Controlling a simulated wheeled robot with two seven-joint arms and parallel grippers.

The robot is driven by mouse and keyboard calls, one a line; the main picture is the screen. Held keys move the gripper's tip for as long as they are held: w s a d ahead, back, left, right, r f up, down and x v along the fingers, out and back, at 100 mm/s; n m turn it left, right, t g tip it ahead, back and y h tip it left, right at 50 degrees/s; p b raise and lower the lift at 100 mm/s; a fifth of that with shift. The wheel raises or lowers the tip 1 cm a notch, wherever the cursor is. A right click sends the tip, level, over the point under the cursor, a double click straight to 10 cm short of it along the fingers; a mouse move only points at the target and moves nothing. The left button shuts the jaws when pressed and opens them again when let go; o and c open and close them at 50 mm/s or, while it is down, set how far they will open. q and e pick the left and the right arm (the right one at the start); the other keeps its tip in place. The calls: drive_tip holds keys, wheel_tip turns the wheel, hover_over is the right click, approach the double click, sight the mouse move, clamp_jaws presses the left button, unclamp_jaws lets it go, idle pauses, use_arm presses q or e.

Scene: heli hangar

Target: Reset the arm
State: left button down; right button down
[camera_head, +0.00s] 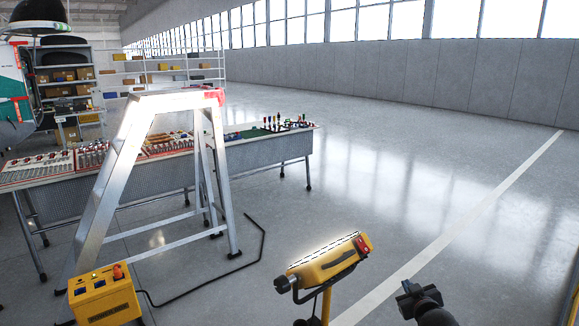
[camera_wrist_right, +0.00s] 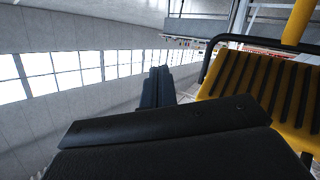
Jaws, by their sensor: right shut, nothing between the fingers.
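My right gripper (camera_head: 409,289) is at the bottom of the head view, to the right of a yellow work lamp (camera_head: 325,264), with a gap between them in that picture. In the right wrist view its dark fingers (camera_wrist_right: 157,88) are shut with nothing between them. The lamp's yellow ribbed housing (camera_wrist_right: 265,98) and black handle fill the right side of that view, close to the gripper. My left gripper is not in view.
A yellow power box (camera_head: 104,297) with a black cable sits at lower left. Shelves stand behind. The floor at right is clear, with a white line (camera_head: 480,217).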

drive_tip(key=s+a+f+g, duration=0.4)
drive_tip(key=s+a+f, duration=0.2)
drive_tip(key=s, duration=0.9)
drive_tip(key=s+a+f+m+g+y, duration=0.1)
drive_tip(key=s+a+f+g, duration=0.3)
drive_tip(key=s, duration=1.1)
drive_tip(key=s+a+f+g+y, duration=0.1)
drive_tip(key=s+a+f+g, duration=0.4)
drive_tip(key=s+a+f, duration=0.4)
drive_tip(key=s+a, duration=0.1)
drive_tip(key=s, duration=0.5)
drive_tip(key=shift+s+a+f, duration=0.2)
drive_tip(key=shift+s+a, duration=0.15)
drive_tip(key=shift+a, duration=0.05)
